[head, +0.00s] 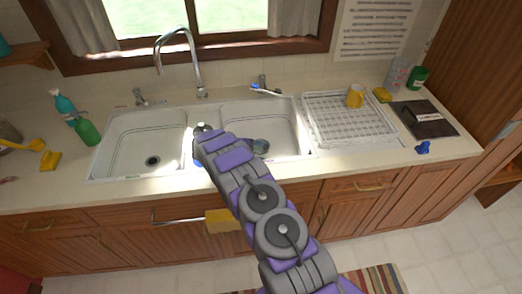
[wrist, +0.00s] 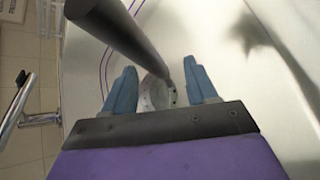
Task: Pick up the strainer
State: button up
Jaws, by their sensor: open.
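A grey, rounded thing that looks like the strainer (head: 261,146) sits in the right sink basin (head: 287,131), partly behind my arm. In the wrist view, my gripper (wrist: 160,82) is open, with one blue finger on each side. A pale metallic piece with small holes (wrist: 154,93) shows between the fingers. A thick dark rod (wrist: 115,28) runs from the top left down toward it; I cannot tell whether they are joined or touch a finger. In the head view my arm ends over the divider between the basins, and the fingers are mostly hidden.
The left basin (head: 145,145) is empty. A curved faucet (head: 178,45) rises behind the sink. A white dish rack (head: 345,120) with a yellow mug (head: 355,95) stands at right. A towel bar (head: 178,222) with a yellow cloth (head: 222,220) is on the cabinet front.

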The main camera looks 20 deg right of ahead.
jog(key=x, duration=0.2)
jog(key=shift+d+f, duration=0.15)
jog(key=shift+d, duration=0.05)
jog(key=shift+c, duration=0.2)
grip_shut()
